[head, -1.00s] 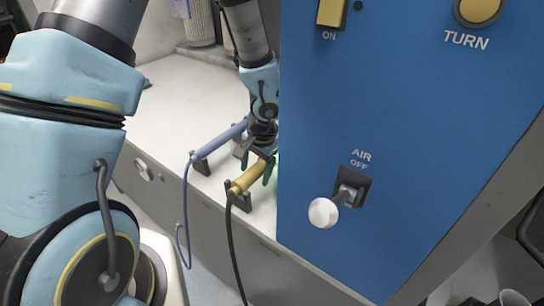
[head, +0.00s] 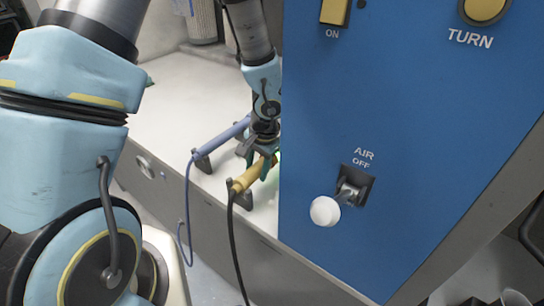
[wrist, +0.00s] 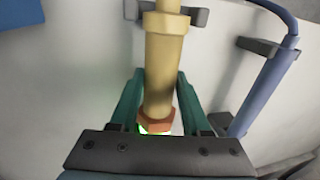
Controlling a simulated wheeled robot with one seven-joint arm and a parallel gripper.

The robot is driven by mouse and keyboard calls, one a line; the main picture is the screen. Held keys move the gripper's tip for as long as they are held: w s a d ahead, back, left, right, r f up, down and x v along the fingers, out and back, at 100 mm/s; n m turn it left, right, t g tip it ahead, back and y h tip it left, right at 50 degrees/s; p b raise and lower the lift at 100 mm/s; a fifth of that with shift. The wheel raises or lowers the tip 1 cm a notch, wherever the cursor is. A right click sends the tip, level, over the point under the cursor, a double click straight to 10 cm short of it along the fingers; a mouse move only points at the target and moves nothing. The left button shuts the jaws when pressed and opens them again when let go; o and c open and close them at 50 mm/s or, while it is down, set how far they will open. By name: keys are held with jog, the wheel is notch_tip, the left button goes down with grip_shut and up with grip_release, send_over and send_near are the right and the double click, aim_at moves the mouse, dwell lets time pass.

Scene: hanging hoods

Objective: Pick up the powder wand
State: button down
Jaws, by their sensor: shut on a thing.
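A tan-yellow wand (head: 246,180) with a black cable lies in a dark holder on the pale bench. It also shows in the wrist view (wrist: 165,65), with an orange nut-like collar at its near end. My gripper (head: 264,162) is above it, and in the wrist view its teal fingers (wrist: 161,95) are on either side of the wand, shut on it. A blue-violet wand (head: 222,137) with a blue cable lies beside it in another holder, apart from my fingers. No label shows which one is the powder wand.
A blue panel (head: 410,120) with an AIR lever, white-knobbed (head: 325,211), stands close to the right of my gripper. The bench (head: 180,95) is clear behind and left of the wands. A pale ribbed cylinder (head: 200,22) stands at the back.

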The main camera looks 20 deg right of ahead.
notch_tip(320, 180, up, 10)
jog(key=shift+f, duration=0.25)
jog(key=shift+r+p, duration=2.05)
jog(key=shift+r, duration=0.75)
